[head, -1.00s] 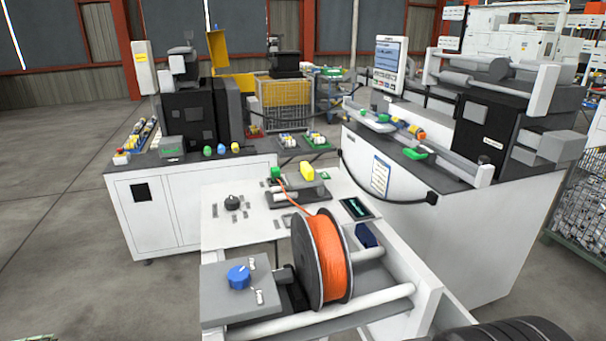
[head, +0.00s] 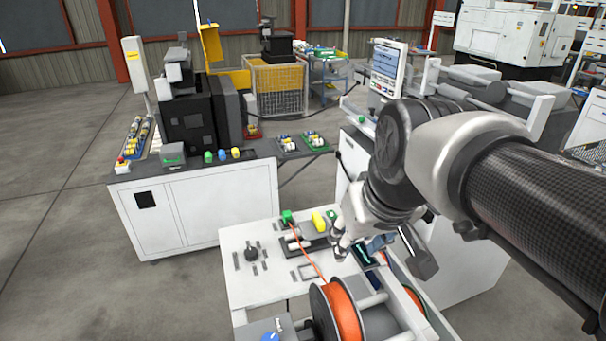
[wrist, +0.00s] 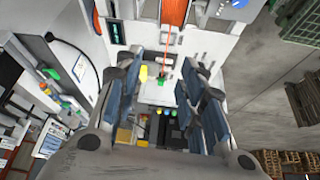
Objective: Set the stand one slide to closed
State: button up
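A grey slide fixture (head: 305,243) lies on the white stand top (head: 250,285). In the head view my gripper (head: 385,248) hangs over the stand's right side, right of the fixture.
An orange filament spool (head: 346,312) stands at the stand's front, its strand running to the green block. A black knob (head: 251,254) is on the left of the top. A white cabinet (head: 205,210) stands behind left, and a larger machine (head: 342,175) behind right, partly hidden by my arm.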

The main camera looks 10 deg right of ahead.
jog(key=w, duration=1.2)
jog(key=n, duration=0.1)
send_near(319, 218)
jog(key=shift+g+y, duration=0.3)
jog(key=x, duration=0.4)
jog(key=p+x, duration=0.1)
jog(key=x, duration=0.4)
jog(key=shift+w+d, duration=0.2)
jog(key=shift+w, duration=0.1)
jog(key=shift+c, duration=0.4)
grip_shut()
